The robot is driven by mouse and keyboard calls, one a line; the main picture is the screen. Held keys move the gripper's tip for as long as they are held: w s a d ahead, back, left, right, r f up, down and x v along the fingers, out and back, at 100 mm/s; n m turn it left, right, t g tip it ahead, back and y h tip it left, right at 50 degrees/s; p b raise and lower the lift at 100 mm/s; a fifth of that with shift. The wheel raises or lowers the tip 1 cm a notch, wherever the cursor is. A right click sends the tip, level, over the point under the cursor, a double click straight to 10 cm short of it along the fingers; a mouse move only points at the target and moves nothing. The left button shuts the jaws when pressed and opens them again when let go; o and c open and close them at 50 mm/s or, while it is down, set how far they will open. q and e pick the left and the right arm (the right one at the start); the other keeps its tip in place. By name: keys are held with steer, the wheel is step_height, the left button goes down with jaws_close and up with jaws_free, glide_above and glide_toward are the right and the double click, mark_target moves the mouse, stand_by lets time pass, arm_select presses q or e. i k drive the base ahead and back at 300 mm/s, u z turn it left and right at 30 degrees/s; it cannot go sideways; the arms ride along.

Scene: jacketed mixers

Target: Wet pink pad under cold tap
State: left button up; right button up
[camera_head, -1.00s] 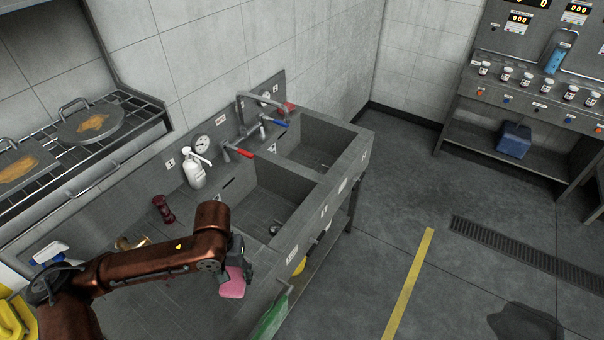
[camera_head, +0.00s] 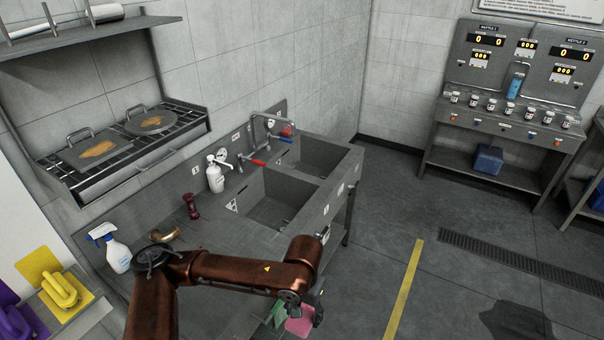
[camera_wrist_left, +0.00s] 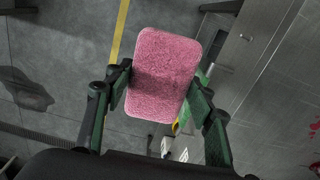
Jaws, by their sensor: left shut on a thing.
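The pink pad (camera_head: 300,326) is gripped in my left gripper (camera_head: 297,311), low in the head view, by the front edge of the sink counter. In the left wrist view the pad (camera_wrist_left: 163,73) sits between the two fingers (camera_wrist_left: 158,100), its broad face towards the camera, over the floor. The tap (camera_head: 258,122) stands at the back of the sink, well away from the pad. Its blue handle (camera_head: 285,138) is on the right and its red handle (camera_head: 258,162) on the left. No water shows. My right gripper is out of view.
Two sink basins are in the counter, a near one (camera_head: 268,212) and a far one (camera_head: 308,157). A white pump bottle (camera_head: 215,177), a dark red object (camera_head: 191,207) and a spray bottle (camera_head: 115,250) stand along the back.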

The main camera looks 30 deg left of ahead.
mark_target(280, 138)
steer(key=z, duration=0.15)
steer(key=i, duration=2.6)
steer(key=u, duration=1.8)
steer(key=i, duration=0.75)
steer(key=u, duration=0.65)
